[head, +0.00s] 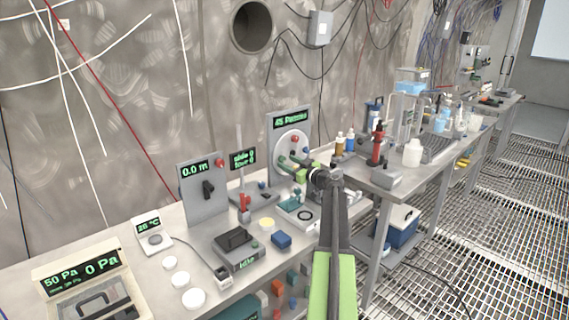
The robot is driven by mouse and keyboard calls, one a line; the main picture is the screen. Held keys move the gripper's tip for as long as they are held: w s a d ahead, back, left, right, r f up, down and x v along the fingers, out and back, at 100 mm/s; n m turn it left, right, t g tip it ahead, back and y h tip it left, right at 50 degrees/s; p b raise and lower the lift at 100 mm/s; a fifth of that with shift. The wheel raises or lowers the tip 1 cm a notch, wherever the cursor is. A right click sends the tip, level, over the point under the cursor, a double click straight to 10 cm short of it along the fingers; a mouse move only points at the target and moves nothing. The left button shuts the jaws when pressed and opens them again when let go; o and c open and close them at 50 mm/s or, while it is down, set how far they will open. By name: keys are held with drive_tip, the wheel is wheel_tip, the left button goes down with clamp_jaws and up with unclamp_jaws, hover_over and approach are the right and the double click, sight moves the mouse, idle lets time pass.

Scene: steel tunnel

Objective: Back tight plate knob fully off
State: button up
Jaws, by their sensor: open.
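A grey upright plate (274,125) with a green-lit display at its top stands on the bench against the tunnel wall. It carries a round pale disc (304,135) with a small red knob (295,139) on its upper part. My gripper (283,167), with green fingers, is in front of the lower part of this disc, below the red knob. It is open, and I see nothing held between its fingers. The fingers and wrist hide the lower part of the disc and whatever is behind them. I cannot tell whether the fingertips touch anything.
Left of it stand another grey plate (203,191) with a black knob (208,190) and a small display (243,158). Bottles (351,141) stand to the right.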

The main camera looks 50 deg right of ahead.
drive_tip(key=s+a, duration=0.1)
drive_tip(key=s, duration=1.4)
drive_tip(key=shift+s, duration=0.15)
